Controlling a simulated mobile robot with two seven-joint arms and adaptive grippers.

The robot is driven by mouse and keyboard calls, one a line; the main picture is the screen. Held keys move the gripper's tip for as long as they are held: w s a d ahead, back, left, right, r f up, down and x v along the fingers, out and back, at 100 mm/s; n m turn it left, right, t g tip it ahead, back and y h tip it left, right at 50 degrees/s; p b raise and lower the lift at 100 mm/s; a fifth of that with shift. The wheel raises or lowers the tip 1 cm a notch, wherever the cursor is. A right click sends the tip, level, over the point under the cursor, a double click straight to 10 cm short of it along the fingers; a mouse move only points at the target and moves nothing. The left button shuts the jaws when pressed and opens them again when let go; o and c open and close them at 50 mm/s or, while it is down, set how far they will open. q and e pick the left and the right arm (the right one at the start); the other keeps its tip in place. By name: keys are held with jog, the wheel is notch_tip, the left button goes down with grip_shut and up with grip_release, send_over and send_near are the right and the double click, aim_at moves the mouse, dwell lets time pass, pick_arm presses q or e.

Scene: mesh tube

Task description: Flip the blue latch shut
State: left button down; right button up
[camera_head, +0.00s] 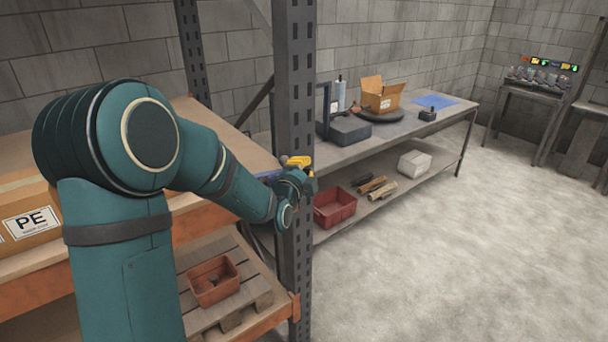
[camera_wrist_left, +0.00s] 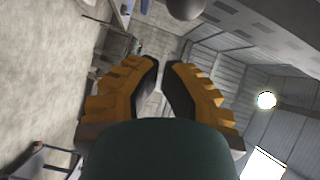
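My left arm reaches from the left across the shelf to the grey upright post, and its yellow gripper (camera_head: 299,163) shows small beside the post. In the left wrist view the two orange fingers (camera_wrist_left: 161,66) lean toward each other with a narrow gap between their dark tips. Nothing is held between them. A small blue part (camera_head: 268,174) shows at the shelf edge behind my wrist, mostly hidden. I cannot tell whether it is the blue latch or how any latch stands. My right gripper is in neither view.
The perforated post (camera_head: 295,80) stands close to my left wrist. A cardboard box (camera_head: 30,215) marked PE sits on the shelf. Behind the post a grey workbench (camera_head: 385,130) holds an open carton (camera_head: 381,96) and a blue mat (camera_head: 435,102). The floor at right is clear.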

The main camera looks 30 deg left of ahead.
pick_arm(q)
jog(key=shift+a+f, duration=0.2)
jog(key=shift+a, duration=1.05)
jog(key=w+a+b, duration=0.1)
jog(key=w+b, duration=0.1)
jog(key=b, duration=0.1)
jog(key=shift+a, duration=0.35)
jog(key=shift+w+d, duration=0.1)
